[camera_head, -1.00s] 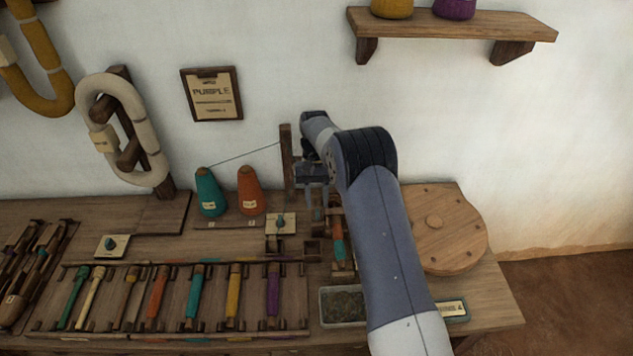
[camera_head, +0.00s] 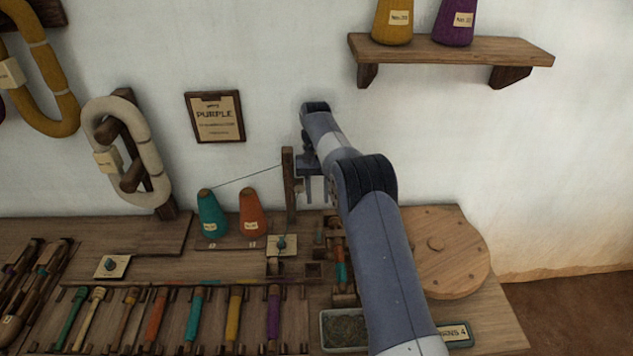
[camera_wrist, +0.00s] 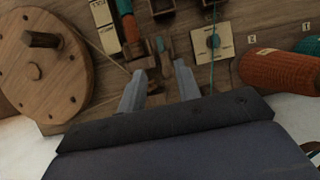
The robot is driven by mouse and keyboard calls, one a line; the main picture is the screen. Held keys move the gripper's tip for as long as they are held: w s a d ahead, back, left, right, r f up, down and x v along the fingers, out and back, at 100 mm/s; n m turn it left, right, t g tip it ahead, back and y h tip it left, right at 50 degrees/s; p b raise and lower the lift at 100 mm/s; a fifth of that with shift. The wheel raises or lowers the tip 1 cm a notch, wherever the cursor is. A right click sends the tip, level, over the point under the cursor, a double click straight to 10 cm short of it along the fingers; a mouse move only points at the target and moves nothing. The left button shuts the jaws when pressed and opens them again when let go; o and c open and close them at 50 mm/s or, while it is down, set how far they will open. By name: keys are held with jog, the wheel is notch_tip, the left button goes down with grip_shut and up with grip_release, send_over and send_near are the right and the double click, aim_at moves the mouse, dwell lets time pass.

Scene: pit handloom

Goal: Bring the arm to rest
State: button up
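My arm reaches from the lower right toward the wall over the bench. My gripper (camera_head: 317,190) hangs above the bench, right of a thin wooden post (camera_head: 289,186). In the wrist view my gripper (camera_wrist: 159,85) shows two grey fingers spread apart with nothing held between them. Below and beyond the fingers is a small wooden winding stand with a teal and orange bobbin (camera_head: 341,265), which also shows in the wrist view (camera_wrist: 128,27). The forearm hides part of the bench behind it.
Teal (camera_head: 211,215) and orange (camera_head: 252,212) cones stand left of the post, a thread running from the teal cone. A round wooden disc (camera_head: 455,265) lies right of my arm. A rack of coloured bobbins (camera_head: 195,315) fills the front. A wall shelf (camera_head: 450,50) holds two cones.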

aim_at(319, 234)
jog(key=x, duration=1)
jog(key=shift+s+f, duration=0.25)
jog(key=shift+f, duration=0.1)
jog(key=shift+w+r, duration=0.1)
jog(key=shift+r, duration=0.05)
